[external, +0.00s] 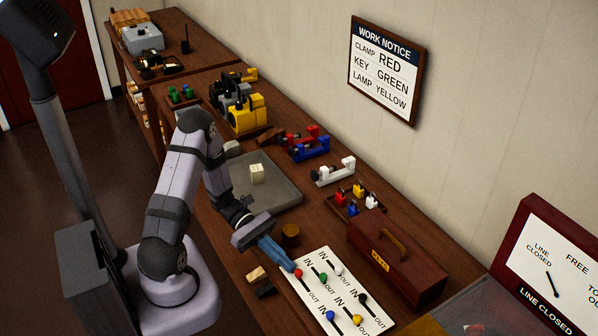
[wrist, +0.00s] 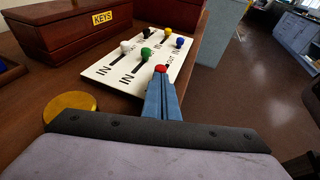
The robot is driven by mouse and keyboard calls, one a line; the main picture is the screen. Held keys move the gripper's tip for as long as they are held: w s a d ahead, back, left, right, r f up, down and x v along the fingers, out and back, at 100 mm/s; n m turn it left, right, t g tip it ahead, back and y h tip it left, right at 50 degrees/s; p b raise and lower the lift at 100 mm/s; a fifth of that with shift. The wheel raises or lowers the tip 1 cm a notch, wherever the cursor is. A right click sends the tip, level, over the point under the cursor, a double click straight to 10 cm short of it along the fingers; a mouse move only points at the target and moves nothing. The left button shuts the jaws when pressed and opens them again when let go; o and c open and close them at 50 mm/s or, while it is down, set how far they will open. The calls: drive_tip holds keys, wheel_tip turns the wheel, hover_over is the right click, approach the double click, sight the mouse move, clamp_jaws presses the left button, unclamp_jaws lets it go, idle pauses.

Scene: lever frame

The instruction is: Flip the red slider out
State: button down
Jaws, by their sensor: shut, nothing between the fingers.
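The red slider (external: 298,273) is a small round knob on the white slider panel (external: 318,306). In the external view it sits toward the IN end of its slot. It also shows in the wrist view (wrist: 161,69), just beyond my fingertips. My gripper (external: 291,267) has its blue fingers shut with nothing between them. The tips are right beside the red knob, on its IN side; I cannot tell whether they touch. In the wrist view the fingers (wrist: 161,80) hide most of the red slot and its IN mark.
The panel also bears green (external: 323,279), white (external: 338,270), black (external: 362,298), blue (external: 330,315) and yellow (external: 357,320) knobs. A dark red KEYS box (external: 398,262) stands behind it. A brass cylinder (external: 290,235) stands near my gripper.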

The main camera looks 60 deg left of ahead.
sight(291, 278)
drive_tip(key=shift+d, duration=0.15)
drive_tip(key=d, duration=0.5)
idle(0.3)
drive_tip(key=shift+a, duration=0.1)
drive_tip(key=shift+s+a, duration=0.1)
drive_tip(key=shift+a, duration=0.4)
drive_tip(key=v, duration=0.3)
drive_tip(key=b+v, duration=0.1)
drive_tip(key=v, duration=0.3)
drive_tip(key=f+v, duration=0.1)
drive_tip(key=v, duration=0.3)
drive_tip(key=shift+a, duration=0.3)
drive_tip(key=shift+v, duration=0.85)
drive_tip(key=shift+d+r, duration=0.1)
